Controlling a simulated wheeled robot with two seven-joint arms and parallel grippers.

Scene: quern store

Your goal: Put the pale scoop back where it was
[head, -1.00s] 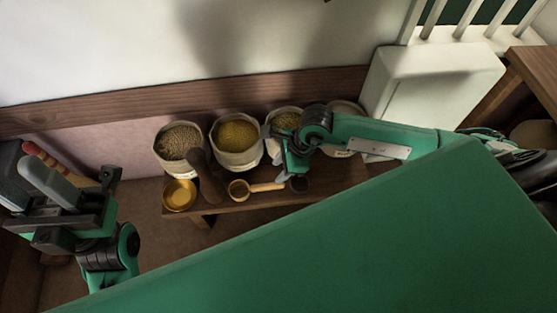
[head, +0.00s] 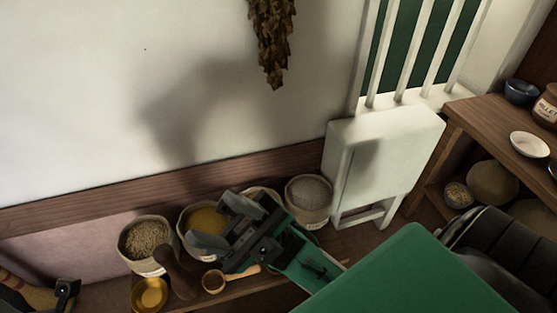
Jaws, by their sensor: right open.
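The pale scoop (head: 242,273) lies on the low wooden bench (head: 240,292), its round bowl to the left and its light wooden handle pointing right. My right gripper (head: 223,225) is open above the bench, over the middle sacks and just behind the scoop in the picture. Its grey fingers point left and nothing shows between them. It hides part of the yellow-grain sack (head: 205,218) and much of the sack to its right (head: 262,194). Only a small dark part of my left gripper (head: 67,291) shows at the lower left edge; its jaws cannot be made out.
A dark brown scoop (head: 178,268) and a brass bowl (head: 150,295) are left of the pale scoop. A brown-grain sack (head: 148,238) and a grey-filled sack (head: 309,192) stand at the row's ends.

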